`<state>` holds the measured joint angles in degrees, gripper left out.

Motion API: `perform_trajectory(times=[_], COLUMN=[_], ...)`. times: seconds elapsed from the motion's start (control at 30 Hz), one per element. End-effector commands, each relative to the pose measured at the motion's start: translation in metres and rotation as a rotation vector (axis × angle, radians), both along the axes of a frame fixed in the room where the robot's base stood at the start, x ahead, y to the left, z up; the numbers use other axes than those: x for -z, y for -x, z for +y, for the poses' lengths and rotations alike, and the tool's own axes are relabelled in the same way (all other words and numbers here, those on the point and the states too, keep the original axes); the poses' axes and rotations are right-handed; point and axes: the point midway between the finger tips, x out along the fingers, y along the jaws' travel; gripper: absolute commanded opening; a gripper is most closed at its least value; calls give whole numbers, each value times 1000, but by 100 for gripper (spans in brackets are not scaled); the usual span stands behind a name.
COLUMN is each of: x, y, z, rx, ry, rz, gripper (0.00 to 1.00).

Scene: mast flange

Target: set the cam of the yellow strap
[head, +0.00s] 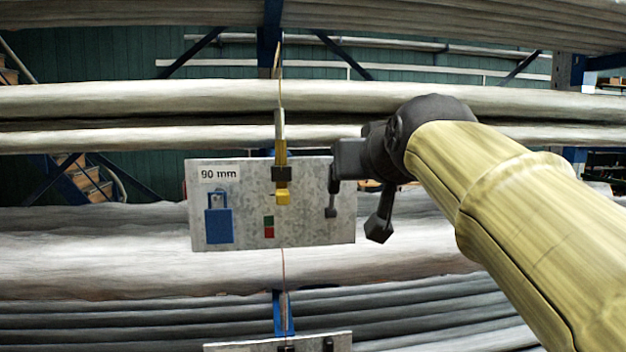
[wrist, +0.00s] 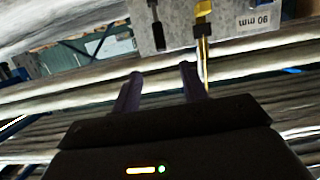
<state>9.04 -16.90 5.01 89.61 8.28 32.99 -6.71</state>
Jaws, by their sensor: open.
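The yellow strap (head: 282,152) hangs down over the front of a grey metal plate (head: 300,236) marked 90 mm. A dark cam or buckle (head: 281,174) sits across it, with a yellow end piece (head: 283,197) below. In the wrist view, which is turned over, the yellow strap (wrist: 204,66) shows at top right of centre. My gripper (head: 347,158) is right of the strap at the plate's right edge. In the wrist view its two fingers (wrist: 161,72) stand apart with nothing between them. The finger tips are hard to make out in the head view.
A dark hanging piece (head: 331,211) is on the plate between the strap and my gripper. Long pale wrapped pipes (head: 120,100) run behind. Another plate (head: 250,347) shows below.

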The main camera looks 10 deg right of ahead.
Motion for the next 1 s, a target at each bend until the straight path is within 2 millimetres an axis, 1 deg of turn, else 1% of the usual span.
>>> perform_trajectory(times=[0.23,0.27,0.3,0.37,0.4,0.47,0.5,0.57,0.6,0.67,0.7,0.77,0.8,0.87,0.9,0.97,1.0], x=[-1,-1,0,4,11,28,43,75,101,145,177,225,257,302,332,374,401], y=[0,0,0,-2,-4,-10,-15,-22,-27,-33,-34,-32,-27,-18,-8,9,23], z=[0,0,0,-1,-1,-2,-3,-4,-5,-6,-5,-5,-5,-4,-3,-1,0], rx=[1,1,1,1,2,2,3,5,6,9,8,10,10,11,10,9,8], ry=[0,0,0,-1,-2,-5,-7,-11,-15,-20,-22,-24,-25,-26,-24,-21,-19], rz=[0,0,1,10,21,53,82,140,188,268,327,416,474,561,621,708,767], gripper=[44,42,34,22,14,2,0,0,0,0,0,0,0,0,0,0,0])
